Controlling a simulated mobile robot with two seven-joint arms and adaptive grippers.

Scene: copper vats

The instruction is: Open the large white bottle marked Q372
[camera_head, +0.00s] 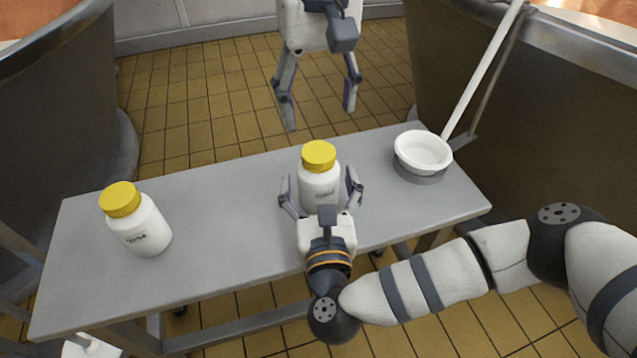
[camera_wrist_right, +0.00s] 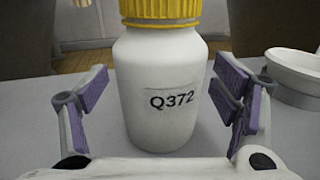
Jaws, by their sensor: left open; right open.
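The large white bottle marked Q372 (camera_head: 319,184) stands upright on the grey table, with its yellow cap (camera_head: 318,155) on. In the right wrist view the bottle (camera_wrist_right: 162,85) fills the middle and its label reads Q372; the top of the cap is cut off there. My right gripper (camera_head: 320,190) is open, with its fingers on either side of the bottle's body; in the wrist view gaps show between the fingers and the bottle. My left gripper (camera_head: 318,115) is open and empty, fingers pointing down, higher up and beyond the bottle.
Another white bottle with a yellow cap (camera_head: 136,220) stands at the table's left; its label is hard to read. A white bowl (camera_head: 422,152) sits on a grey base at the right. The table (camera_head: 230,205) is clear between the bottles. Large vats (camera_head: 500,95) flank the table.

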